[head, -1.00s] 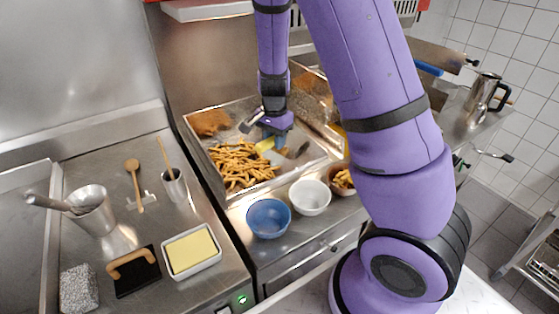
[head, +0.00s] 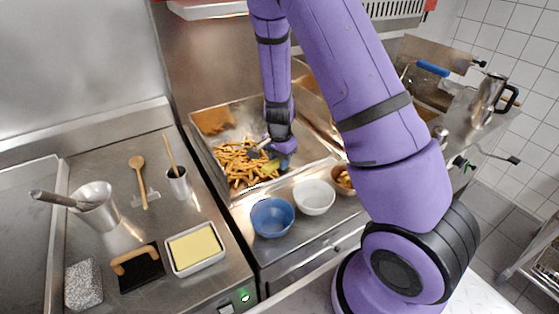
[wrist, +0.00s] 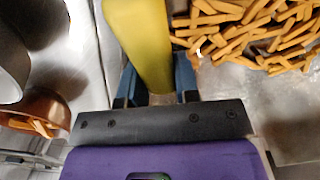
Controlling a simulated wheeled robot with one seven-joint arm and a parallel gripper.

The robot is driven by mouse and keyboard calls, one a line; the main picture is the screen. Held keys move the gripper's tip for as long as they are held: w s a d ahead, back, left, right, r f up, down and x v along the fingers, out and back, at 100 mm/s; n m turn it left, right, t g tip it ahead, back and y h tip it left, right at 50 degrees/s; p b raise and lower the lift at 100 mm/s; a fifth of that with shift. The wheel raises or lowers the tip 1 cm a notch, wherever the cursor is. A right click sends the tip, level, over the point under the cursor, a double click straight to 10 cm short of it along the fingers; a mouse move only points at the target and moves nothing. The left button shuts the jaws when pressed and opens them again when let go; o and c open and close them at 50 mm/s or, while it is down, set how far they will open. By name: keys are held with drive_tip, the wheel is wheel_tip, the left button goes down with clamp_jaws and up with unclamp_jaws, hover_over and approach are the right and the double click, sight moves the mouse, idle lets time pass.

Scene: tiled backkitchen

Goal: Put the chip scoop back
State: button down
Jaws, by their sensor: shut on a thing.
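The chip scoop (wrist: 140,40) shows in the wrist view as a thick yellow handle running up from between my blue fingers. Its scooping end is out of that view. In the head view my gripper (head: 277,153) is low over the chip tray (head: 304,165), close beside the pile of chips (head: 240,165). My gripper is shut on the scoop's yellow handle, and it also shows in the wrist view (wrist: 160,92). In the head view my gripper and arm hide most of the scoop.
A blue bowl (head: 272,217), a white bowl (head: 314,197) and a brown bowl with chips (head: 343,180) stand along the tray's front.

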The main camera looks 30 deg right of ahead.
drive_tip(key=c, duration=0.8)
unclamp_jaws()
drive_tip(key=shift+f, duration=0.1)
drive_tip(key=shift+c, duration=0.2)
wheel_tip(320, 180, up, 13)
drive_tip(key=s+a+r+n+t+y, duration=0.1)
drive_tip(key=s+a+r+n, duration=0.15)
drive_tip(key=s+r, duration=0.4)
drive_tip(key=s+a+r+n+t+y, duration=0.1)
drive_tip(key=s+r+n, duration=0.3)
drive_tip(key=r, duration=0.6)
drive_tip(key=s+a+r+n+t+h, duration=0.1)
drive_tip(key=s+r+n, duration=0.2)
drive_tip(key=s, duration=0.4)
drive_tip(key=s+r+n+t+h, duration=0.1)
drive_tip(key=s+r+n, duration=0.3)
drive_tip(key=s, duration=0.4)
drive_tip(key=shift+s+a+r+t, duration=0.15)
drive_tip(key=shift+a+r+t, duration=0.2)
drive_tip(key=shift+r+t, duration=0.25)
